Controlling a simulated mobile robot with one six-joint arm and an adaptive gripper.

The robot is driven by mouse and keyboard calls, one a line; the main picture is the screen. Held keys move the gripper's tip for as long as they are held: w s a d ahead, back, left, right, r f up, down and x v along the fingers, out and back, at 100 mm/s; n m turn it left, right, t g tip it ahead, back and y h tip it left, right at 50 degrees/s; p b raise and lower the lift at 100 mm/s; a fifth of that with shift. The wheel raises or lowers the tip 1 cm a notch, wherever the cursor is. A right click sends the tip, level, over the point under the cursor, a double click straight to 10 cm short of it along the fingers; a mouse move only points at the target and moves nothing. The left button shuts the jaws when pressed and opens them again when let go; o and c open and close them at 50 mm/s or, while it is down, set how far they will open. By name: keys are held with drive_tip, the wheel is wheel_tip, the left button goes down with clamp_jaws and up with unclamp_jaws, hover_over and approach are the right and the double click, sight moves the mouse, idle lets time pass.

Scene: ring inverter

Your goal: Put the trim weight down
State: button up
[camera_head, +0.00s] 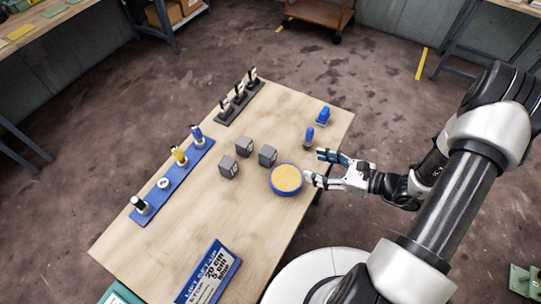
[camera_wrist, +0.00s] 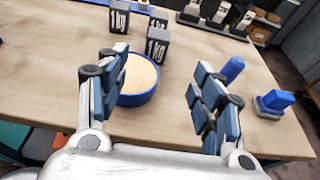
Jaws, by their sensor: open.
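Three dark grey cubes stand on the wooden table: one at the left (camera_head: 228,167), one at the back (camera_head: 243,146) and one at the right (camera_head: 267,155). In the wrist view two show "1 kg" labels, the nearer (camera_wrist: 156,45) and the farther (camera_wrist: 119,19). I cannot tell which object is the trim weight. My gripper (camera_head: 317,168) is open and empty at the table's right side, its fingers spread; they also frame the view from the wrist (camera_wrist: 157,80). A round blue dish with a tan inside (camera_head: 286,180) sits just left of the fingertips.
A small upright blue piece (camera_head: 308,137) and a blue block on a base (camera_head: 323,116) stand beyond my gripper. A blue rack (camera_head: 173,183) and a black rack (camera_head: 239,103) hold upright items. A lettered blue-and-white sign (camera_head: 208,275) lies at the front.

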sight(273, 153)
drive_tip(key=b+x, duration=0.3)
drive_tip(key=x, duration=1.3)
drive_tip(key=shift+a+f, duration=0.1)
drive_tip(key=shift+a, duration=0.25)
clamp_jaws()
idle(0.3)
